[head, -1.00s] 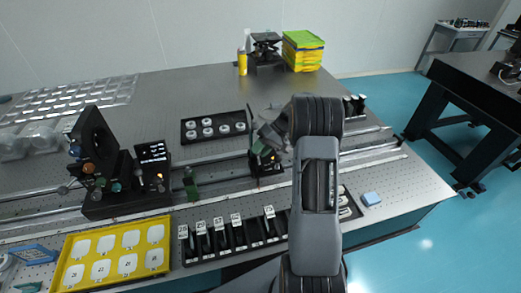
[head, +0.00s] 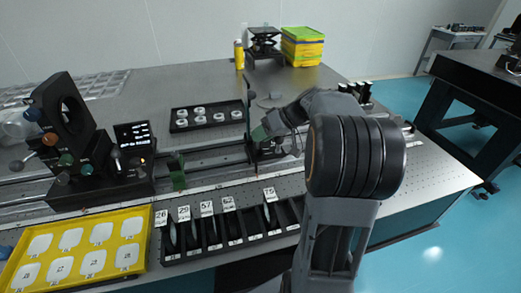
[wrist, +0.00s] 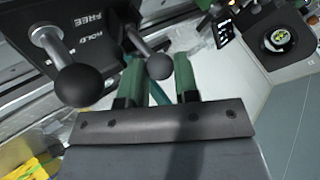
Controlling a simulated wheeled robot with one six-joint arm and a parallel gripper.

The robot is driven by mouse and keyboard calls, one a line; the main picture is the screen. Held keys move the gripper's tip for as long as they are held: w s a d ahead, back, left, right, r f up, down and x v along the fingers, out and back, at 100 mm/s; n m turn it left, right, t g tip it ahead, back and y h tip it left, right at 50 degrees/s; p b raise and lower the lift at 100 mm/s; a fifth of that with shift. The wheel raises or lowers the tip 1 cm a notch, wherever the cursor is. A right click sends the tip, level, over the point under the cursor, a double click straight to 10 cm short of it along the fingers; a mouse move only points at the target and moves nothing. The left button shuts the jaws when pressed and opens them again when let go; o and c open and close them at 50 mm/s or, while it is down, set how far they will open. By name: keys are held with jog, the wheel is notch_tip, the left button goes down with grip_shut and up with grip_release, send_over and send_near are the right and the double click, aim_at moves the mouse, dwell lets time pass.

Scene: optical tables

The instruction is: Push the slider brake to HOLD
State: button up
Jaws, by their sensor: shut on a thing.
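The slider's dark block (wrist: 85,40) fills the upper left of the wrist view, with FREE and HOLD printed on its face. A lever with a large black ball knob (wrist: 79,85) sticks out beside the lettering, left of my fingers. My gripper (wrist: 158,78) has two green fingers, shut on a second, smaller ball-knobbed lever (wrist: 158,67) between them. Which lever is the brake I cannot tell for sure. In the head view my gripper (head: 263,133) is at the dark slider (head: 268,149) on the rail; my arm partly covers it.
A small screen unit (head: 133,137) and a black ring mount (head: 62,112) stand on the rail at left. A rack of labelled slots (head: 222,238) and a yellow tray (head: 140,243) lie in front. A black tray of white discs (head: 207,128) lies behind the rail.

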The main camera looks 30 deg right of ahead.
aim_at(264, 159)
jog(key=s+f+t+b, duration=0.1)
jog(key=b, duration=0.3)
jog(key=s+n+t+b, duration=0.1)
jog(key=b, duration=0.4)
jog(key=shift+a+f+n+t, duration=0.15)
jog(key=shift+f+n+t, duration=0.15)
jog(key=shift+f+t, duration=0.1)
jog(key=b, duration=0.2)
jog(key=t+b, duration=0.1)
jog(key=b, duration=0.1)
jog(key=shift+s+a+r+n, duration=0.1)
jog(key=shift+s+r+n, duration=0.05)
jog(key=shift+s+n, duration=0.15)
jog(key=shift+s+r+b, duration=0.1)
jog(key=shift+r+b, duration=0.1)
jog(key=shift+b, duration=0.35)
jog(key=o, duration=0.9)
jog(key=p+v, duration=0.3)
jog(key=v, duration=1)
jog(key=shift+s, duration=0.45)
